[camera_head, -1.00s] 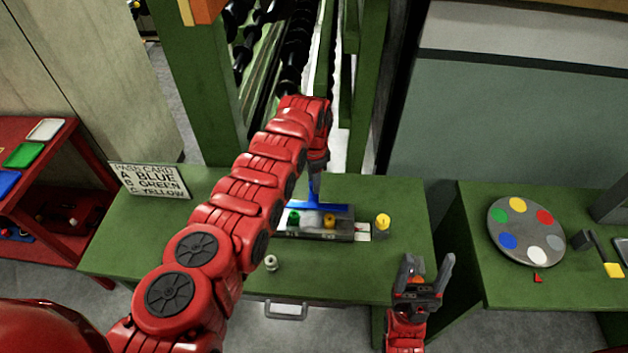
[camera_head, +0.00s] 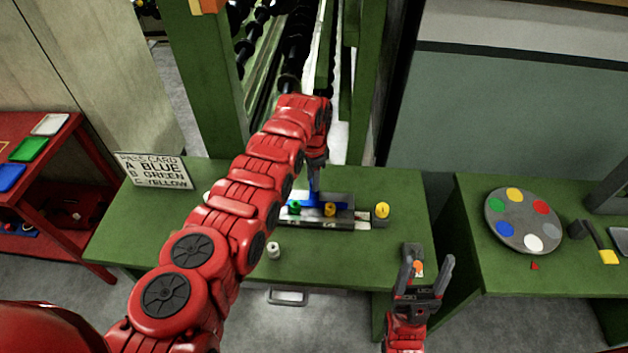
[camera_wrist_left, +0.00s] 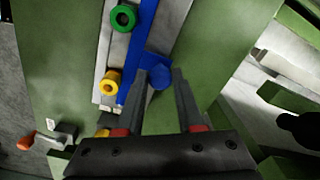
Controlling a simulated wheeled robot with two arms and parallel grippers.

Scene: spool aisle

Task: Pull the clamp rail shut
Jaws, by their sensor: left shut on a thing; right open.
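The blue clamp rail (camera_head: 312,203) lies along a grey fixture (camera_head: 345,218) on the green table. In the left wrist view the rail (camera_wrist_left: 134,75) runs close beside a green spool (camera_wrist_left: 123,17) and a yellow spool (camera_wrist_left: 109,83). My left gripper (camera_wrist_left: 161,88) is around the rail's blue handle (camera_wrist_left: 160,77) and shut on it. In the head view my left gripper (camera_head: 315,190) reaches down at the rail from behind, and my arm hides part of the fixture's left end. My right gripper (camera_head: 428,264) is open and empty near the table's front right corner.
A yellow spool (camera_head: 382,210) stands right of the fixture, and a white spool (camera_head: 273,250) stands in front. A grey bracket with an orange knob (camera_head: 418,267) is by my right gripper. A task card (camera_head: 153,171) stands at the back left.

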